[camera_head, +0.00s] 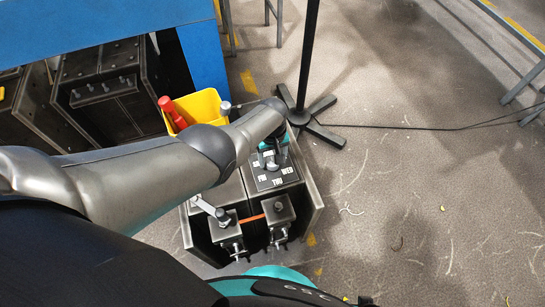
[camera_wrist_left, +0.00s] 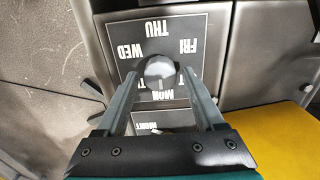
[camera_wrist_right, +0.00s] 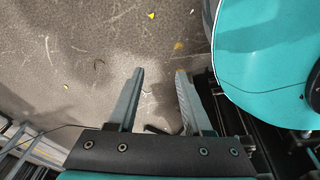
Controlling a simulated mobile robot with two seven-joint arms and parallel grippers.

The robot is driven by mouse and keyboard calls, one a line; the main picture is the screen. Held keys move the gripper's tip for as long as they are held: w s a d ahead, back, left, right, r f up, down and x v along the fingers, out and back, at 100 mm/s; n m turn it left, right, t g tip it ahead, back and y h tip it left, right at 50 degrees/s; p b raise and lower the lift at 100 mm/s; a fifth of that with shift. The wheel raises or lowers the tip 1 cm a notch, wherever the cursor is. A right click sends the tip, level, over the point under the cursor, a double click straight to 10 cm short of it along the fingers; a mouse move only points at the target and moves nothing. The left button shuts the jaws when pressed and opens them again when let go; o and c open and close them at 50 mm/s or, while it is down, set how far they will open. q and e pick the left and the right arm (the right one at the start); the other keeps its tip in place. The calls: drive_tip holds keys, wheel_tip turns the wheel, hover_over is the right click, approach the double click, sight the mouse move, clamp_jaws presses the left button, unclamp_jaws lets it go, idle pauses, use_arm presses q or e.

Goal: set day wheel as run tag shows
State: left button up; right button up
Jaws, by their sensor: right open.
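The day wheel is a dark square plate (camera_head: 276,181) on top of a grey metal unit. FRI, THU and WED read on it in the head view. In the left wrist view the plate (camera_wrist_left: 166,30) appears upside down, with THU, WED, FRI and MON legible. A round grey knob (camera_wrist_left: 159,71) stands at its middle. My left gripper (camera_wrist_left: 160,75) is open, with one finger on each side of the knob and gaps showing. The pointer's setting is hidden. My right gripper (camera_wrist_right: 160,75) is open and empty above the floor. I cannot make out a run tag.
A second plate reading NIGHT (camera_wrist_left: 158,120) lies beside the day plate. A yellow bin (camera_head: 205,106) with red-handled items stands behind the unit. A black stand (camera_head: 304,105) and its cable are behind right. The floor (camera_head: 420,200) at right is mostly clear.

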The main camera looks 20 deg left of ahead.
use_arm(q)
drive_tip(key=shift+o, duration=0.6)
drive_tip(key=shift+r+p, duration=0.6)
drive_tip(key=shift+p, duration=0.05)
drive_tip(key=shift+r+p, duration=0.75)
drive_tip(key=shift+r, duration=0.05)
wheel_tip(320, 180, up, 6)
drive_tip(key=p, duration=0.5)
drive_tip(key=shift+f, duration=0.25)
wheel_tip(320, 180, up, 5)
drive_tip(key=p, duration=0.6)
hover_over(272, 161)
drive_tip(key=shift+r+p, duration=0.75)
drive_tip(key=shift+r, duration=0.2)
use_arm(e)
drive_tip(key=s+a+r+g, duration=0.1)
drive_tip(key=s+a+r, duration=0.2)
drive_tip(key=s+r, duration=0.6)
drive_tip(key=shift+r, duration=1.95)
use_arm(q)
drive_tip(key=shift+d+f, duration=0.1)
